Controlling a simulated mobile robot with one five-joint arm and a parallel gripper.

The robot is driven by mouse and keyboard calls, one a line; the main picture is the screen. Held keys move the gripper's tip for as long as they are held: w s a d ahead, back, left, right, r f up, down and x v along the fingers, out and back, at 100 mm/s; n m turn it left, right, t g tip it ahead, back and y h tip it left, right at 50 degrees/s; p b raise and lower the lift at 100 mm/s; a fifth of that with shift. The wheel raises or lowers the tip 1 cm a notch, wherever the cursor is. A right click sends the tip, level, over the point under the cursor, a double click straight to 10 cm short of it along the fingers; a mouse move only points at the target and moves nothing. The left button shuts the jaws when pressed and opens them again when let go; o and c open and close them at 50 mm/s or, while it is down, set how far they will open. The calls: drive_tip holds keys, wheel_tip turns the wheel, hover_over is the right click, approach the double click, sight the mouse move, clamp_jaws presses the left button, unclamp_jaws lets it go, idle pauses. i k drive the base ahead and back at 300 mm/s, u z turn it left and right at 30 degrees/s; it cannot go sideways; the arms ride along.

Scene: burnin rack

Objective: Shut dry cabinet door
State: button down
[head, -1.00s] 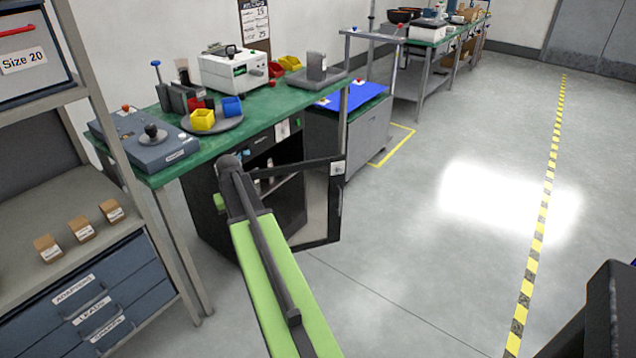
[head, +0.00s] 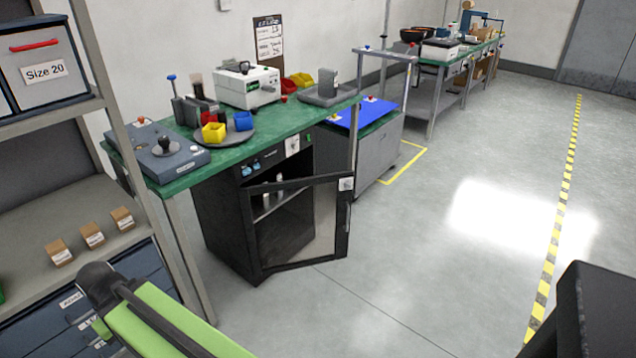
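The black dry cabinet (head: 228,222) stands under the green-topped bench. Its door (head: 299,222), a dark frame with a clear pane, stands open, swung out to the right into the floor space. Part of the shelved interior shows through the opening. A small pale plate and a dark upright handle (head: 348,215) are at the door's free edge. My green arm comes in at the lower left, well to the left of the door and apart from it. My gripper is not clearly visible in the head view.
A grey shelf rack (head: 140,170) with small boxes and blue drawers stands close at the left, beside my arm. The green bench (head: 258,132) carries a controller, bins and a white instrument. A grey cart (head: 376,155) stands right of the cabinet. Floor (head: 400,270) in front is clear.

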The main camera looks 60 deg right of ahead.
sight(344, 197)
drive_tip(key=u, duration=4.75)
drive_tip(key=i, duration=0.1)
drive_tip(key=z, duration=3.1)
drive_tip(key=k, duration=1.3)
drive_tip(key=z, duration=1.2)
drive_tip(key=i, duration=1)
drive_tip(key=u, duration=0.1)
